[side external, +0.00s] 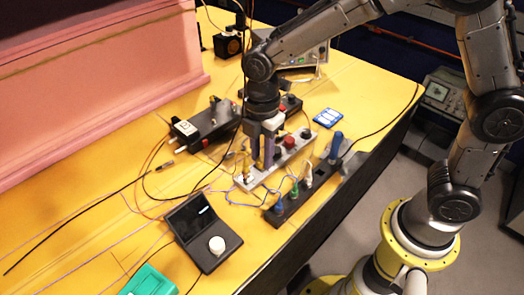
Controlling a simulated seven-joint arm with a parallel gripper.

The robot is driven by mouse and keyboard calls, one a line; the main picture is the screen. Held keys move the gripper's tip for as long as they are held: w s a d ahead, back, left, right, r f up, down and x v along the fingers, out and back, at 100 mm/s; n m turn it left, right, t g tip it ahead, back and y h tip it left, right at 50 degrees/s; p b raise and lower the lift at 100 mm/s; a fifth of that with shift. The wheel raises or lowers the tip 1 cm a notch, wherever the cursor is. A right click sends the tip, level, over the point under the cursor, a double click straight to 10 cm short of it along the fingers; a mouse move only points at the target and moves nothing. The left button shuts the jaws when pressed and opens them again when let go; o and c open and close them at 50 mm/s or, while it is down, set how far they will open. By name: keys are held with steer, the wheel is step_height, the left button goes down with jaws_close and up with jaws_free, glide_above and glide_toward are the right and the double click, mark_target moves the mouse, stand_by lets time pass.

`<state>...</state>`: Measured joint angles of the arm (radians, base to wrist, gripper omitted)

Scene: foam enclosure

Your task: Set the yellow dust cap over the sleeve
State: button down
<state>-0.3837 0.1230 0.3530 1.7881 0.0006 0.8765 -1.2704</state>
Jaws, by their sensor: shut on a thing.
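My gripper (261,163) points down over the grey plate (280,167) in the middle of the table. It is shut on a small yellow piece, which I take to be the yellow dust cap (259,166); the fingers hide most of it. A small upright metallic fitting (246,177) stands at the plate's left end, just left of the fingertips. It may be the sleeve, but it is too small to be sure. I cannot tell whether the cap touches anything below.
A black strip with coloured plugs (294,194) lies right in front of the plate. A black power strip (208,126) lies behind it. A black box with a white knob (205,232) and a green tray (150,281) are at the front. Loose cables cross the table's left.

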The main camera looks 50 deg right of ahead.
steer(key=shift+f, duration=0.1)
steer(key=c, duration=0.6)
jaws_free()
steer(key=shift+o, duration=0.2)
step_height(320, 180, up, 14)
steer(key=shift+f, duration=0.15)
